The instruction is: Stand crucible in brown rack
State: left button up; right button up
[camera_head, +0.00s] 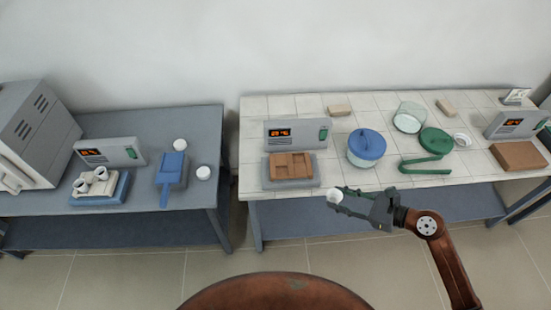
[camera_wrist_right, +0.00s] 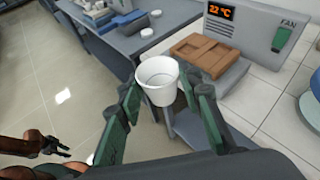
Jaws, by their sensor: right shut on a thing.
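A white crucible (camera_wrist_right: 158,80), a small open cup, is held between the green fingers of my right gripper (camera_wrist_right: 160,95). In the head view the crucible (camera_head: 334,197) is at the fingertips of my right gripper (camera_head: 345,198), in front of the right table's front edge. The brown rack (camera_head: 281,166) has recessed compartments and lies on a grey plate in front of a display unit. The gripper is below and right of the rack in the head view, apart from it. In the wrist view the rack (camera_wrist_right: 191,46) is beyond the crucible. A small dark gripper, apparently my left one, shows at lower left there.
The display unit (camera_head: 297,133) stands behind the rack. A blue-lidded pot (camera_head: 366,146), a green lid (camera_head: 436,140) and a green angled tool (camera_head: 427,165) are to its right. The left table (camera_head: 140,200) holds a blue scoop-like tray (camera_head: 172,170) and white crucibles on a blue stand.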

aim_at(298, 160)
jog(key=i, duration=1)
